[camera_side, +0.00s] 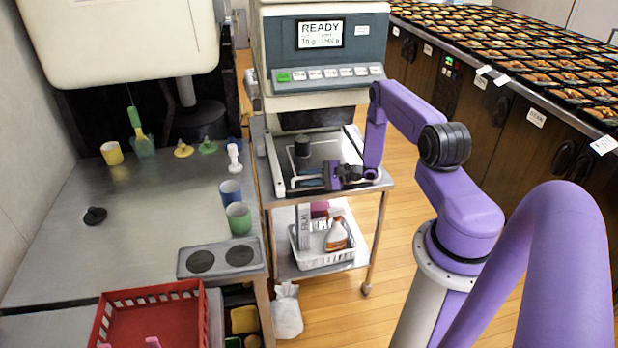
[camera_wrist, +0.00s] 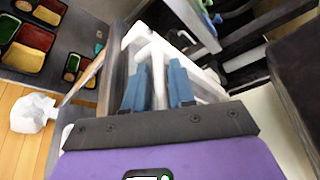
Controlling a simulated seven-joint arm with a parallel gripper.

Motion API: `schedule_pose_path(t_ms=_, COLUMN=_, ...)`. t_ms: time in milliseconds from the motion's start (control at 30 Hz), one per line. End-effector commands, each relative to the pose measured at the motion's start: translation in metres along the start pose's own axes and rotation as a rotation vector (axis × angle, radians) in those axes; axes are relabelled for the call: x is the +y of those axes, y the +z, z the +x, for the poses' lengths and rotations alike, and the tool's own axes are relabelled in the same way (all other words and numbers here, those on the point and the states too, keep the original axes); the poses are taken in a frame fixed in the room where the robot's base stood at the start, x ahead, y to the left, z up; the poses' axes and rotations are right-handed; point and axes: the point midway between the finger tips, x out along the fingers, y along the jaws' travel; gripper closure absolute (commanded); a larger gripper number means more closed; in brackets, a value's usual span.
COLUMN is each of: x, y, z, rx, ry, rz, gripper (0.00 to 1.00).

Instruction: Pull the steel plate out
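The steel plate appears to be the flat metal piece in the bay of the packing machine, with a pale frame (camera_side: 276,166) around it. A white bar (camera_wrist: 150,45) runs up to the gap between my fingers in the wrist view. My gripper (camera_side: 314,176) is low at the front of the bay, and its blue fingers (camera_wrist: 159,68) stand apart with white showing between them. I cannot tell whether they press on the bar or are only around it. My wrist and fingers hide part of the plate's front.
The machine (camera_side: 320,60) reads READY above the bay. A white basket (camera_side: 318,258) with a bottle is on the lower shelf. The left counter (camera_side: 150,220) holds cups and a two-ring unit; a red crate (camera_side: 150,310) is at front left. Many filled trays (camera_side: 540,60) line the right counter.

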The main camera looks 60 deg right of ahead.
Motion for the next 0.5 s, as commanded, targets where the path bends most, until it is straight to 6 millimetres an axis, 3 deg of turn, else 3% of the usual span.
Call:
schedule_pose_path(t_ms=67, x=0.0, y=0.0, z=-0.0001, rx=0.0, ry=0.0, rz=0.0, gripper=0.76)
schedule_pose_path(t_ms=133, x=-0.0001, y=0.0, z=-0.0002, rx=0.0, ry=0.0, rz=0.0, gripper=0.99)
schedule_pose_path(t_ms=500, x=0.0048, y=0.0062, z=-0.0034, rx=0.0, ry=0.001, rz=0.002, gripper=1.0)
